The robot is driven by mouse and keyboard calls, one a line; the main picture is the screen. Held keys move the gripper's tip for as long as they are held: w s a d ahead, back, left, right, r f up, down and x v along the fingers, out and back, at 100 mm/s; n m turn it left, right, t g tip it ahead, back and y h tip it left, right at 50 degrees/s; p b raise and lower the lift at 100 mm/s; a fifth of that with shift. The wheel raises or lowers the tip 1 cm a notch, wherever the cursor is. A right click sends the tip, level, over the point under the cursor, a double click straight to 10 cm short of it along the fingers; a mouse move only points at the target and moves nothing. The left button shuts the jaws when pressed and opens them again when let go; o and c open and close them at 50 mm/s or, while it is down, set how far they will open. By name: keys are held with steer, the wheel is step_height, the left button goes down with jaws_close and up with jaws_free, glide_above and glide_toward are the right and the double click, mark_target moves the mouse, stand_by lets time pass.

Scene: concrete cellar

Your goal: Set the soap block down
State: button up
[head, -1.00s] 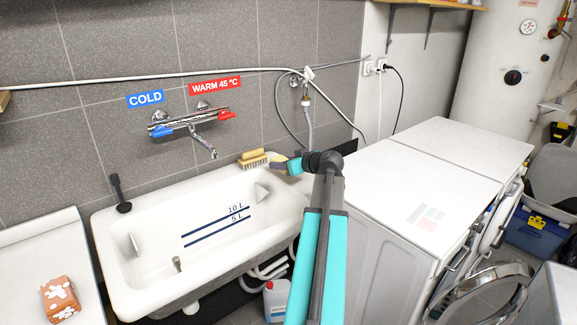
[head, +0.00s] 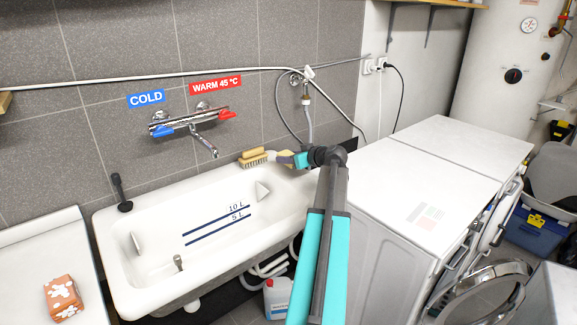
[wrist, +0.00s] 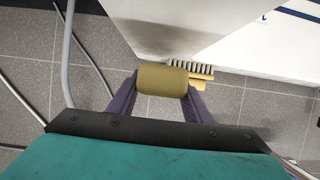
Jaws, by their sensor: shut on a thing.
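The soap block (wrist: 162,79) is a tan, rounded block between the two purple fingers of my gripper (wrist: 163,86) in the wrist view. The fingers are shut on its two ends. In the head view, my gripper (head: 282,158) is at the far right corner of the white sink (head: 135,292), just right of the scrubbing brush (head: 252,155). The soap is small and partly hidden there. I cannot tell whether it touches the sink rim. In the wrist view the brush (wrist: 203,84) shows just beyond the soap.
The tap (head: 205,143) is on the tiled wall above the sink. White machines (head: 415,190) stand to the right. An orange patterned packet (head: 62,298) lies on a white surface at left. A white canister (head: 277,300) is on the floor.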

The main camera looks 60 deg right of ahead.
steer(key=shift+f+p, duration=0.4)
steer(key=shift+f, duration=1.25)
steer(key=shift+f, duration=0.15)
steer(key=o, duration=1.3)
steer(key=shift+r, duration=0.2)
steer(key=shift+s+a, duration=0.1)
steer(key=shift+s, duration=0.25)
steer(key=b+v, duration=0.2)
steer(key=v, duration=0.9)
steer(key=shift+s+r, duration=0.15)
